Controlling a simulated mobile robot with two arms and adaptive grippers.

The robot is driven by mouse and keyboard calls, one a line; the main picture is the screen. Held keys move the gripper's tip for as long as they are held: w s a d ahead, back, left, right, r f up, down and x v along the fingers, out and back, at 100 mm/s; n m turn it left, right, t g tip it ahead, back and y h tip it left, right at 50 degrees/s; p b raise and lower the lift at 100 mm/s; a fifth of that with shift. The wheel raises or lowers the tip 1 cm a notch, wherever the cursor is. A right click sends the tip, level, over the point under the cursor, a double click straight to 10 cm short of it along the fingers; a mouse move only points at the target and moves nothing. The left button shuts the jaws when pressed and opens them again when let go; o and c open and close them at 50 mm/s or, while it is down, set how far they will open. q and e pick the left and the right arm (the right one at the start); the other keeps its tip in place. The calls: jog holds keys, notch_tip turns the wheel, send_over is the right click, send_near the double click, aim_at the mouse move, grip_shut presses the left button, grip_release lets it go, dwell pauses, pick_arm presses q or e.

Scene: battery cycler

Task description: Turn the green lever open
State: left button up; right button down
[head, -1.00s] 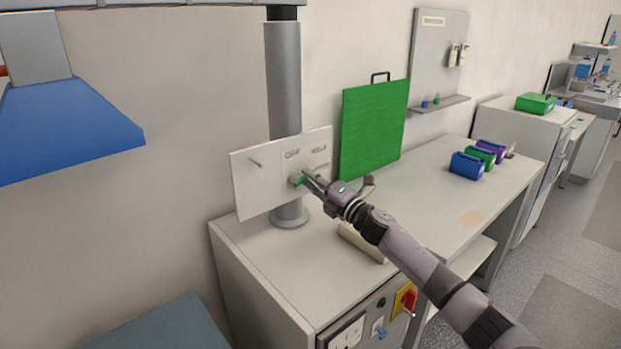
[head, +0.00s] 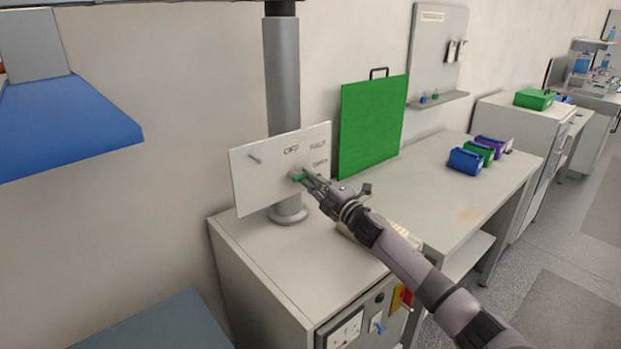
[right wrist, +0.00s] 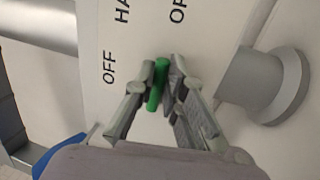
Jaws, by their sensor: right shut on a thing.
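A white panel (head: 255,190) with the words OFF, HALF and OPEN stands upright against a grey post. The small green lever (head: 299,178) is on the panel, below the OFF word and left of the OPEN word. My right gripper (head: 304,176) reaches it from the right. In the right wrist view the green lever (right wrist: 158,85) lies between the two fingertips of my right gripper (right wrist: 162,82), which are shut on it. The fingers hide part of the lever and its pivot. My left gripper is not in view.
The panel's post (head: 284,85) rises from a grey cabinet (head: 255,262). A green board (head: 372,125) leans on the wall to the right. Blue, green and purple bins (head: 467,162) stand farther along the bench. A blue hood (head: 65,125) hangs at the left.

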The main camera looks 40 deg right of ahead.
jog(key=shift+a+f, duration=0.1)
jog(key=shift+f, duration=0.05)
jog(key=c, duration=1.7)
grip_release()
jog(key=shift+o, duration=0.2)
jog(key=v, duration=1.2)
